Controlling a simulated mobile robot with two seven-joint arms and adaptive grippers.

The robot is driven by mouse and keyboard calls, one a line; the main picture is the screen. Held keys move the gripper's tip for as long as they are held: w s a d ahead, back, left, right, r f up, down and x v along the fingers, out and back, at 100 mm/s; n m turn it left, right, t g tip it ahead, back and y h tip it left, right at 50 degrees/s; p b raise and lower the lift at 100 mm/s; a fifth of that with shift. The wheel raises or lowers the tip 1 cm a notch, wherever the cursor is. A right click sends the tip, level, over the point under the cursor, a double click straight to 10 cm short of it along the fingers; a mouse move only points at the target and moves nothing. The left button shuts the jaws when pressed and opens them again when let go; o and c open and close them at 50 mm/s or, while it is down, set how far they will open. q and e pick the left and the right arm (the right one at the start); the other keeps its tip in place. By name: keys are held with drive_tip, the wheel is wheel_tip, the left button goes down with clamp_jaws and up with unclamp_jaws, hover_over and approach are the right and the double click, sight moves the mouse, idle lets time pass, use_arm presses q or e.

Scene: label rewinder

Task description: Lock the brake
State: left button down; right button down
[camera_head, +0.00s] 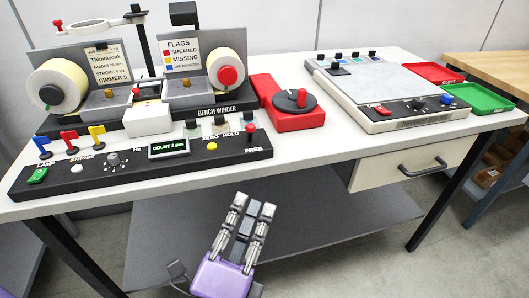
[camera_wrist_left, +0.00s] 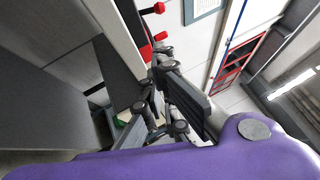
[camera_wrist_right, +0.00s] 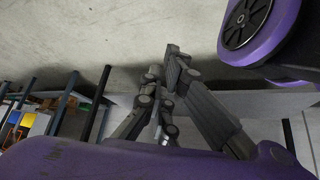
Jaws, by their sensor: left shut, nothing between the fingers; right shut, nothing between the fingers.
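The bench winder (camera_head: 205,108) stands on the left of the table with two label reels; the right reel (camera_head: 228,76) has a red hub knob. A red unit with a black knob (camera_head: 297,99) sits right of the winder. I cannot tell which part is the brake. My left gripper (camera_head: 253,203) is shut and empty, in front of the table edge and apart from the panel. My right gripper (camera_wrist_right: 165,65) is shut and empty, seen only in the right wrist view.
A grey-topped device (camera_head: 375,83) with buttons stands at the table's right, beside a red tray (camera_head: 436,73) and a green tray (camera_head: 478,98). A drawer with a handle (camera_head: 423,166) hangs below. A grey lower shelf (camera_head: 330,215) lies under the table.

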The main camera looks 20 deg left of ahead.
use_arm(q)
drive_tip(key=p, duration=0.6)
approach(263, 154)
drive_tip(key=w+d+r, duration=0.1)
drive_tip(key=w+r, duration=0.1)
drive_tip(key=w+d+r, duration=0.2)
drive_tip(key=shift+w+d+r, duration=0.2)
drive_tip(key=shift+w, duration=0.15)
drive_tip(key=shift+w+a+r+p, duration=0.15)
drive_tip(key=shift+w+a+p, duration=0.15)
drive_tip(key=shift+w+a, duration=0.3)
drive_tip(key=shift+w+a+r+p, duration=0.2)
drive_tip(key=shift+w+a+p, duration=0.05)
drive_tip(key=shift+w+a, duration=0.55)
drive_tip(key=shift+w, duration=0.1)
